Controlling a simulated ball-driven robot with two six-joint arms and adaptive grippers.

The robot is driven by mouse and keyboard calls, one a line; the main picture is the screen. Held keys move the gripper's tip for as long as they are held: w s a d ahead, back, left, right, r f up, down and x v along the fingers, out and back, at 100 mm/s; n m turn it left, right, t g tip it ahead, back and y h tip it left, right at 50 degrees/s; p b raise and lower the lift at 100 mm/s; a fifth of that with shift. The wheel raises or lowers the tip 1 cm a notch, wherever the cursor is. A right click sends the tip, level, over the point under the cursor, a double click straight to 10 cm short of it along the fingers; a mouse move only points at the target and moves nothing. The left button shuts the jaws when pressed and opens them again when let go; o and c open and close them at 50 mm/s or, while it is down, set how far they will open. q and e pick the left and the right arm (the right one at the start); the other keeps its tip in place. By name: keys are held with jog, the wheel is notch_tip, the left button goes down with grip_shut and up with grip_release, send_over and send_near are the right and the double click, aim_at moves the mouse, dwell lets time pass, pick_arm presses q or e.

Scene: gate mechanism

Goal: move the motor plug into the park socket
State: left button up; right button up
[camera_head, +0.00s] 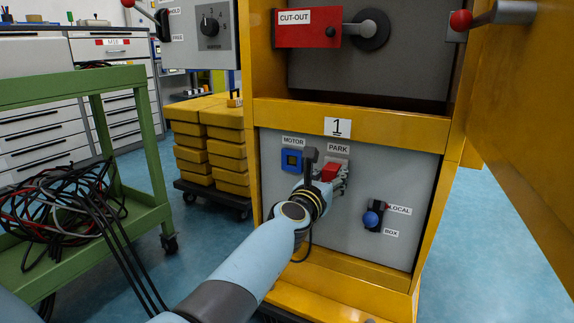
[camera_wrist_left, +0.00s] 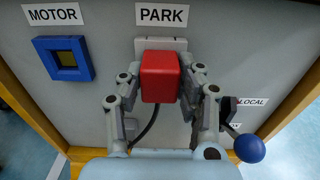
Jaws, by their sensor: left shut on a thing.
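The motor plug (camera_wrist_left: 160,77) is a red block with a dark cable hanging below it. My left gripper (camera_wrist_left: 161,88) is shut on it, with one finger on each side. The plug (camera_head: 330,172) is in front of the pale park socket (camera_wrist_left: 148,45), right under the PARK label. The plug covers most of that socket, and I cannot tell whether it touches it or is seated. The blue motor socket (camera_head: 291,160) to the left, under the MOTOR label, is empty; it also shows in the left wrist view (camera_wrist_left: 66,59). My right gripper is not in view.
A blue-knobbed selector (camera_head: 372,218) marked LOCAL and BOX sticks out of the panel at lower right. The yellow cabinet frame (camera_head: 350,120) surrounds the panel. A green cart (camera_head: 150,215) with coiled cables stands at the left. An open yellow door (camera_head: 525,130) is at the right.

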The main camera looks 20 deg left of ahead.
pick_arm(q)
jog(key=o, duration=1.3)
jog(key=shift+w, duration=0.15)
jog(key=shift+c, duration=0.2)
